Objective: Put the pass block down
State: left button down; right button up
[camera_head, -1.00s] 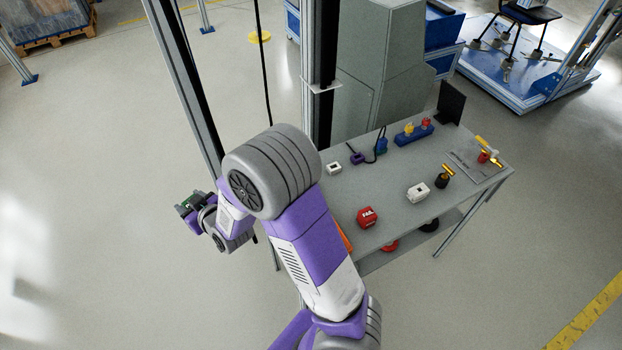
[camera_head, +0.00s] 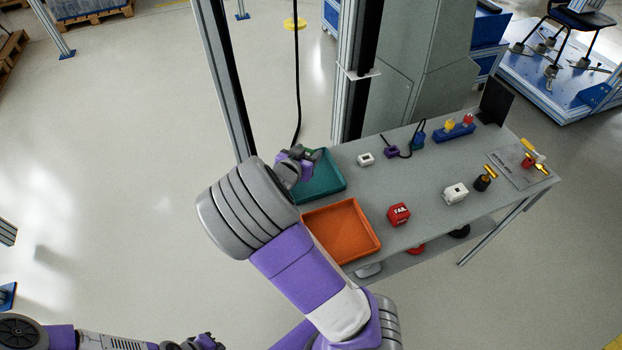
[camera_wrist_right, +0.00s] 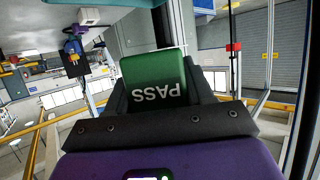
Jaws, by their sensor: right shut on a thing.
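The green pass block (camera_wrist_right: 153,78) is between the fingers of my right gripper (camera_wrist_right: 158,100) in the right wrist view, its "PASS" lettering upside down. In the head view my right gripper (camera_head: 300,158) overlaps the back left part of a teal tray (camera_head: 327,184), and a bit of the green block (camera_head: 315,155) shows beside it. The height of the block above the tray is hard to tell. My left gripper (camera_head: 207,342) shows only partly at the bottom edge, with its fingers unclear.
An orange tray (camera_head: 368,245) sits in front of the teal tray. A red fail block (camera_head: 398,214), a white block (camera_head: 455,193) and a small white piece (camera_head: 366,159) stand on the grey table (camera_head: 430,170). A metal post (camera_head: 228,85) rises behind the gripper.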

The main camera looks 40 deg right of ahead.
notch_tip(320, 180, down, 10)
jog(key=b, duration=0.6)
jog(key=shift+d+f, duration=0.1)
jog(key=o, duration=1.1)
jog(key=shift+c, duration=0.2)
